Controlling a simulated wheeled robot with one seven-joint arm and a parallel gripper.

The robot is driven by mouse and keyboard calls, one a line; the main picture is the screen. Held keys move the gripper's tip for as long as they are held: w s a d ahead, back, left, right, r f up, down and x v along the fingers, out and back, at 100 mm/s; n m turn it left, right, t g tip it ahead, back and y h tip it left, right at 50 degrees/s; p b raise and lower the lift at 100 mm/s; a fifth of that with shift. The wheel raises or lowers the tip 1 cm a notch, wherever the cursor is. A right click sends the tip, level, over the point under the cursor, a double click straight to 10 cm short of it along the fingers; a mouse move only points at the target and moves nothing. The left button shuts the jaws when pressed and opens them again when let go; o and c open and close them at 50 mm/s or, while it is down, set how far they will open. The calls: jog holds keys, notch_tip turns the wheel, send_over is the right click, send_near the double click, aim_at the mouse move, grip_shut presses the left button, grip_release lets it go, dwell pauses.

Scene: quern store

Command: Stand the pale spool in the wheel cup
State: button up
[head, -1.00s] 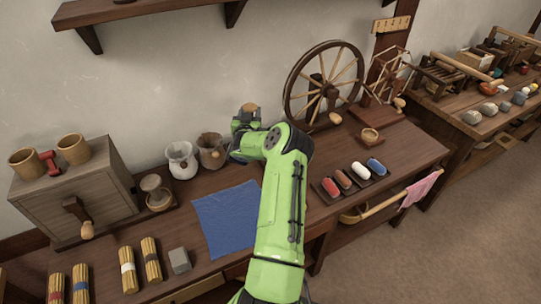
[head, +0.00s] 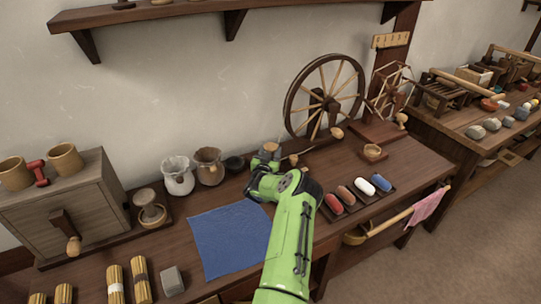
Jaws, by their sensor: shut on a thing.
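My gripper (head: 267,157) is shut on the pale spool (head: 271,147). Only the spool's tan top shows above the jaws; the rest is hidden by the gripper. It appears upright, over the back of the table, left of the spinning wheel (head: 325,98). The wheel cup (head: 373,153), a small round wooden cup, stands on the table to the right of the wheel's foot. It is well to the right of my gripper, and nothing is seen standing in it.
A tray (head: 366,206) of several coloured rolls lies in front of the cup. A blue cloth (head: 228,240) lies in front. A yarn winder (head: 390,92) stands behind the cup.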

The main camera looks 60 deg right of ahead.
jog(key=shift+r, duration=0.1)
jog(key=shift+f, duration=0.35)
jog(key=o, duration=1.2)
jog(key=shift+c, duration=0.2)
jog(key=shift+a+r, duration=0.3)
jog(key=shift+r, duration=0.1)
jog(key=p+v, duration=0.5)
jog(key=v, duration=0.6)
jog(key=shift+a, duration=0.25)
